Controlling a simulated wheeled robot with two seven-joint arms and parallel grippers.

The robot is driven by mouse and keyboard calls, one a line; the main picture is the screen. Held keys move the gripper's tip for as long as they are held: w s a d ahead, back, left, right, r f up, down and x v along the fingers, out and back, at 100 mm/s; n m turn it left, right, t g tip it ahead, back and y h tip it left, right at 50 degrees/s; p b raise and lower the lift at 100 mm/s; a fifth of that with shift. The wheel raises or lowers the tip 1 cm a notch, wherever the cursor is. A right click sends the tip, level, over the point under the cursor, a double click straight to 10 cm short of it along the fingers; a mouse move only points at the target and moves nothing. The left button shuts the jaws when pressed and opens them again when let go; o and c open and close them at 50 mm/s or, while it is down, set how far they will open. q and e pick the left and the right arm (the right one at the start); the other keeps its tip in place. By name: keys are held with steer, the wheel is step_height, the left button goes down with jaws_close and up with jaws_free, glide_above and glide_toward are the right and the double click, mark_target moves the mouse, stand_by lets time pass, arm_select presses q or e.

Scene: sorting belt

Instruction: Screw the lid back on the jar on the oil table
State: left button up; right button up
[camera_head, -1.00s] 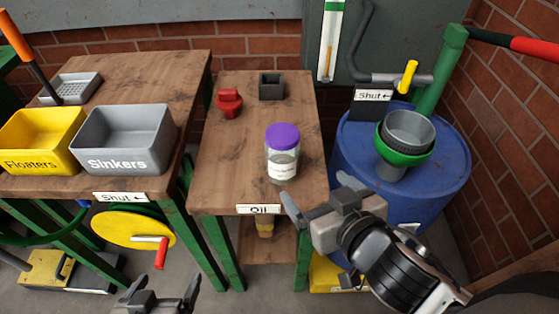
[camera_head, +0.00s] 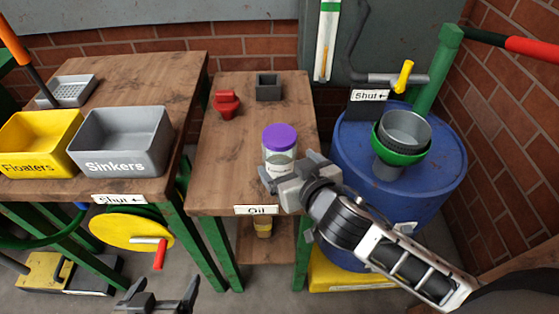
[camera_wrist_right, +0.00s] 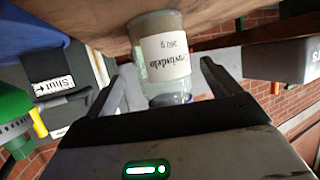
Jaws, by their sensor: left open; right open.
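The jar (camera_head: 273,167) stands upright on the oil table (camera_head: 225,160), near its front edge. Its purple lid (camera_head: 280,137) sits on top; I cannot tell how tightly. My right gripper (camera_head: 287,167) is open at the front right of the jar and partly hides it. In the right wrist view the jar (camera_wrist_right: 163,60), with a white label, shows between the two open fingers (camera_wrist_right: 165,85), upside down in that picture; contact is not clear. My left gripper (camera_head: 160,295) is open and empty at the bottom edge, low in front of the tables.
A red object (camera_head: 227,103) and a small dark square holder (camera_head: 269,87) stand at the back of the oil table. A blue drum (camera_head: 440,185) with a green funnel (camera_head: 402,155) is on the right. Yellow (camera_head: 38,150) and grey (camera_head: 122,150) bins stand on the left table.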

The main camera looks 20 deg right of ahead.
mark_target(279, 135)
steer(key=x, duration=0.5)
steer(key=shift+a, duration=0.2)
steer(key=c, duration=1.2)
step_height(279, 135, up, 10)
steer(key=shift+r+p, duration=0.1)
steer(key=shift+p, duration=0.85)
